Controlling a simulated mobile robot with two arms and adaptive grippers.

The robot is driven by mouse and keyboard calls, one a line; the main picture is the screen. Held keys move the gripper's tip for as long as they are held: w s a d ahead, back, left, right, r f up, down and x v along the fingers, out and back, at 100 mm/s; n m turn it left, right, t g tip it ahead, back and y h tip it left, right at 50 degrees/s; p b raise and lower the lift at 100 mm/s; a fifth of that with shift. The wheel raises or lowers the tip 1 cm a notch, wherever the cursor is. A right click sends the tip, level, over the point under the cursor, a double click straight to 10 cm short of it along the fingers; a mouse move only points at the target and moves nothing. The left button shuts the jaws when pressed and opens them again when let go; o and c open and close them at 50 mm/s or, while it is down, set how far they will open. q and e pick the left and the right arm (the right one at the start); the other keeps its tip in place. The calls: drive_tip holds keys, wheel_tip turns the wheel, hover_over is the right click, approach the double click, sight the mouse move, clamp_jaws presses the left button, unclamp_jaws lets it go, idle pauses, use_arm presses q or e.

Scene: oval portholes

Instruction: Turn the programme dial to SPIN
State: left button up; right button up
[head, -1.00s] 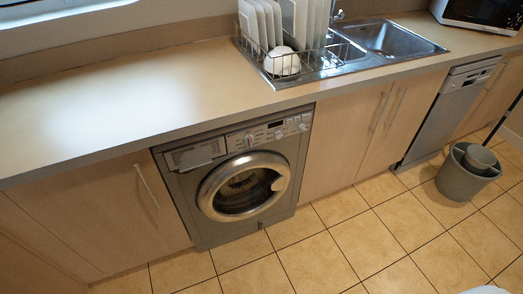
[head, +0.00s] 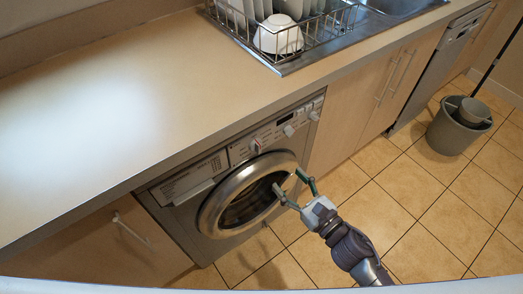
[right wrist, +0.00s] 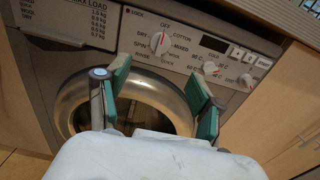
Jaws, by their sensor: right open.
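The washing machine (head: 190,221) stands under the worktop, with its control panel above the round door (head: 212,211). The programme dial (head: 255,146) is a pale knob on that panel. In the right wrist view the programme dial (right wrist: 160,42) shows large, with its pointer up towards OFF. The word SPIN (right wrist: 147,44) is printed just left of it. My right gripper (head: 288,180) is open and empty in front of the door, below and to the right of the dial, not touching it. In the right wrist view its two green-padded fingers (right wrist: 157,72) are spread below the dial. My left gripper is not in view.
Two smaller knobs (right wrist: 211,68) and several buttons sit right of the dial. The worktop edge (head: 225,120) overhangs the panel. A dish rack (head: 290,45) stands above. A grey bucket (head: 452,137) is on the tiled floor at the right.

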sight(260, 150)
drive_tip(key=p+x, duration=0.1)
drive_tip(key=x, duration=1)
drive_tip(key=shift+w, duration=0.15)
drive_tip(key=shift+w+a, duration=0.45)
drive_tip(key=c, duration=1.1)
drive_tip(key=shift+c, duration=0.2)
